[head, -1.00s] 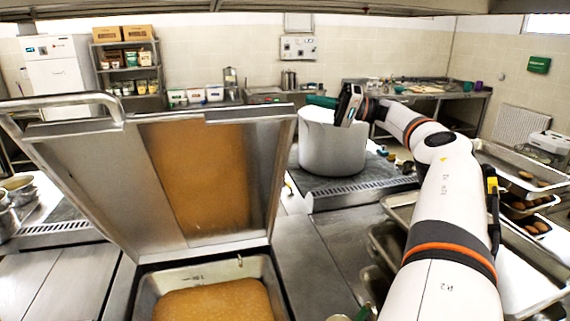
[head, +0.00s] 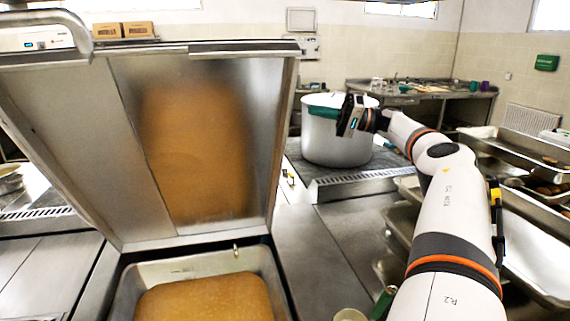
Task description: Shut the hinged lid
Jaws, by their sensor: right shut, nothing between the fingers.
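The hinged lid (head: 107,150) of a large steel pan stands raised and open, tilted back on the left. Its shiny inner panel reflects the orange-brown contents. The pan (head: 180,268) below is open, with orange-brown food (head: 205,300) in it. A bar handle (head: 75,22) runs along the lid's upper left edge. My right arm comes in from the lower right. My right gripper (head: 322,111) is shut and empty, to the right of the lid and apart from it, in front of the big pot. My left gripper is not in view.
A large pale stockpot (head: 335,148) stands on a dark stove behind my right gripper. Metal trays (head: 520,225) are stacked at the right. The steel counter (head: 310,255) between pan and trays is largely clear.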

